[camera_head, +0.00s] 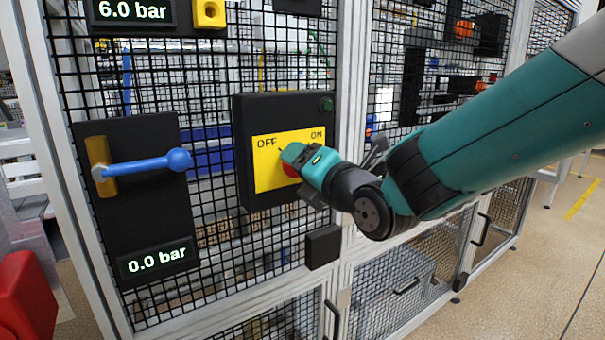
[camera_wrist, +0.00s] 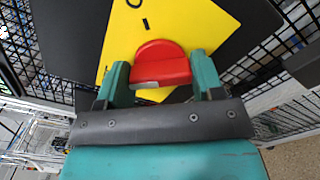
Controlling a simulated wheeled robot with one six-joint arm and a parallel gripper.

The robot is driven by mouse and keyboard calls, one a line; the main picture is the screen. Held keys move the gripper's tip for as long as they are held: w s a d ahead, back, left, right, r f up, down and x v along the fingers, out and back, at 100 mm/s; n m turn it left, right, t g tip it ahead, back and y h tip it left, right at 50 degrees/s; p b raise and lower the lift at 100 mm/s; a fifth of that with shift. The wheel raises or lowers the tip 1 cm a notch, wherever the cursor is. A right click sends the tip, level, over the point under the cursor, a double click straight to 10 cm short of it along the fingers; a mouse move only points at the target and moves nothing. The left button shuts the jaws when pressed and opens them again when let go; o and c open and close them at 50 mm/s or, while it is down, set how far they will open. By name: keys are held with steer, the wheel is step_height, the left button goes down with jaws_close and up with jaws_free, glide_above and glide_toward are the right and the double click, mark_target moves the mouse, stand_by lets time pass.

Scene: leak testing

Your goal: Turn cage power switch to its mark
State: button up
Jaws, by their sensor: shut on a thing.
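The cage power switch is a red knob (camera_wrist: 160,63) on a yellow plate (camera_head: 262,180) marked OFF at left and ON at right. The plate sits on a black box (camera_head: 243,110) on the mesh cage. In the head view my gripper (camera_head: 289,166) covers most of the knob, and only a bit of red shows. In the wrist view my gripper (camera_wrist: 158,78) has one finger on each side of the knob and is shut on it. A short black mark shows on the plate above the knob. Which label the knob points to is hard to tell.
A blue lever valve (camera_head: 145,166) on a black panel with a 0.0 bar display (camera_head: 156,260) is left of the switch. A 6.0 bar display (camera_head: 132,12) is above. A small black box (camera_head: 322,247) sits below right. A red object (camera_head: 27,298) stands at lower left.

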steer(key=shift+f+n, duration=0.1)
steer(key=shift+n, duration=0.2)
steer(key=o, duration=1.4)
steer(key=shift+c, duration=0.2)
steer(key=b+v, duration=0.2)
steer(key=v, duration=0.4)
steer(key=s+d+f+m+g+h, duration=0.2)
steer(key=s+d+f+m+g, duration=0.25)
steer(key=s+m, duration=0.35)
steer(key=s+d+f+m+g+h, duration=0.25)
steer(key=s+m+g, duration=0.25)
steer(key=s+m, duration=0.3)
steer(key=s+d+f+m+g+h, duration=0.1)
steer(key=s+d+f+m+g, duration=0.35)
steer(key=s+m, duration=0.35)
step_height(320, 180, up, 19)
steer(key=m+g+p, duration=0.1)
steer(key=m+p, duration=0.1)
steer(key=p, duration=1.7)
steer(key=shift+w+d+r, duration=0.2)
steer(key=shift+w, duration=0.05)
